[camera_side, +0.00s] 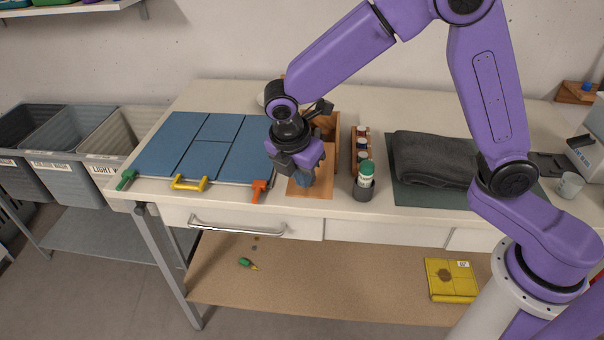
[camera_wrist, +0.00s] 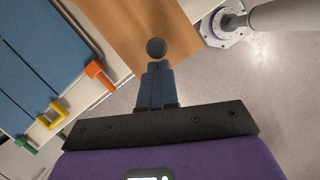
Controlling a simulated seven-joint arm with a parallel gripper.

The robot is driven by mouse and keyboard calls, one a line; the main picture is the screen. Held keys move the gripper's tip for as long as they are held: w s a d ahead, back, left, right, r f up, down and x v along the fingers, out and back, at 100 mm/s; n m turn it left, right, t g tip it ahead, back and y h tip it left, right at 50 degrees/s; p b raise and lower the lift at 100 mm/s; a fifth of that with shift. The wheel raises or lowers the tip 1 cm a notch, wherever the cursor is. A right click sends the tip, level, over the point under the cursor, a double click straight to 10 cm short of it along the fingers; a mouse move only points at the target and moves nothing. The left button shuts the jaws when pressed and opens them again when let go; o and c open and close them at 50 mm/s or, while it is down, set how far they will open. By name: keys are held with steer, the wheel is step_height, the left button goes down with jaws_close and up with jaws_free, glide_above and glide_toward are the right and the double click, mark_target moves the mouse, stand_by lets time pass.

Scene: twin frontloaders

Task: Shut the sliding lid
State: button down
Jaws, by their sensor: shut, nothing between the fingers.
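A wooden box (camera_side: 333,128) stands at the middle of the bench, partly hidden behind my wrist. Its wooden sliding lid (camera_side: 322,189) sticks out from the box toward the bench's front edge, and part of the box top is uncovered. In the wrist view the lid (camera_wrist: 125,27) carries a round dark knob (camera_wrist: 156,47). My gripper (camera_side: 301,184) is low over the lid's front part. In the wrist view its blue fingers (camera_wrist: 156,68) are together, empty, right beside the knob on the front-edge side. I cannot tell whether they touch it.
Blue panels (camera_side: 200,145) with green, yellow and orange handles lie left of the box. A folded dark towel (camera_side: 435,158) lies farther right.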

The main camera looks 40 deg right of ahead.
steer(key=w+d, duration=1.1)
stand_by(0.4)
steer(key=a, duration=0.1)
steer(key=s+a+r, duration=0.1)
steer(key=a, duration=0.2)
steer(key=shift+s+a+r, duration=0.15)
steer(key=shift+r, duration=0.15)
steer(key=w+v, duration=0.1)
steer(key=v, duration=0.7)
steer(key=s+d+f+m+y, duration=0.1)
steer(key=s+d+m, duration=0.2)
steer(key=s, duration=0.8)
steer(key=s+d+f+m+y, duration=0.1)
steer(key=s+d+m, duration=0.2)
steer(key=s, duration=0.9)
steer(key=s+d+f+m+y, duration=0.1)
steer(key=s+d+m, duration=0.2)
steer(key=s, duration=0.9)
steer(key=shift+s+f+g+y, duration=0.15)
steer(key=shift+f+g+y, duration=0.15)
steer(key=shift+f+g, duration=0.1)
steer(key=shift+d, duration=0.1)
